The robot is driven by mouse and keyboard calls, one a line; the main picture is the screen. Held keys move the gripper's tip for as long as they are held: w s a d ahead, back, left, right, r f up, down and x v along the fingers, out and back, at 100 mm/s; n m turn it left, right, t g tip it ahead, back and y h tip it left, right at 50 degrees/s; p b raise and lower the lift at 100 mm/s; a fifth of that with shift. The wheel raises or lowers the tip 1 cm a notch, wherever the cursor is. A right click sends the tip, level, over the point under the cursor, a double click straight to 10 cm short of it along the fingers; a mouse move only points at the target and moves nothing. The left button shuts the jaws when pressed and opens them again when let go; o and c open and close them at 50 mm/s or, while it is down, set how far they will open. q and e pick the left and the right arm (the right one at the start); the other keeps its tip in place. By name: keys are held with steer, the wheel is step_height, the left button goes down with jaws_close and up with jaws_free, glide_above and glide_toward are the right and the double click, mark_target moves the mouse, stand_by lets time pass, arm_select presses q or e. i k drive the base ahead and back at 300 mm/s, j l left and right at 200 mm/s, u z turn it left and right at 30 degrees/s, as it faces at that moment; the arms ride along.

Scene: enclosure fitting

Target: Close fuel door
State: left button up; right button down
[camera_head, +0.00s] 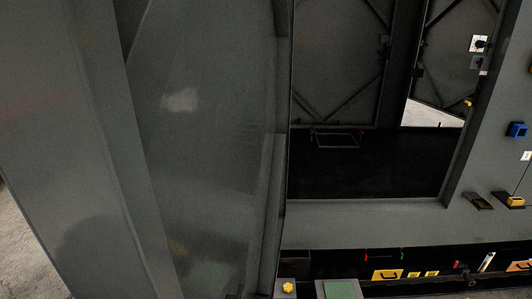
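No part is plainly marked as the fuel door. A large grey door-like panel (200,130) fills the left half of the view, close to the camera. Neither of my grippers is in view.
A dark opening (370,170) lies behind the large panel, with a thin frame (338,140) inside. A blue fitting (517,130) is on the right panel. Below are a yellow knob (288,287), a green plate (339,289) and an orange handled piece (387,275).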

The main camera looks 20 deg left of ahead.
mark_target(145, 145)
steer(key=j+z, duration=0.15)
steer(key=j, duration=0.75)
steer(key=k+j+z, duration=0.15)
steer(key=j, duration=0.75)
steer(key=k+j+z, duration=0.25)
steer(key=j+z, duration=0.2)
steer(key=k+j+z, duration=0.4)
steer(key=i, duration=0.1)
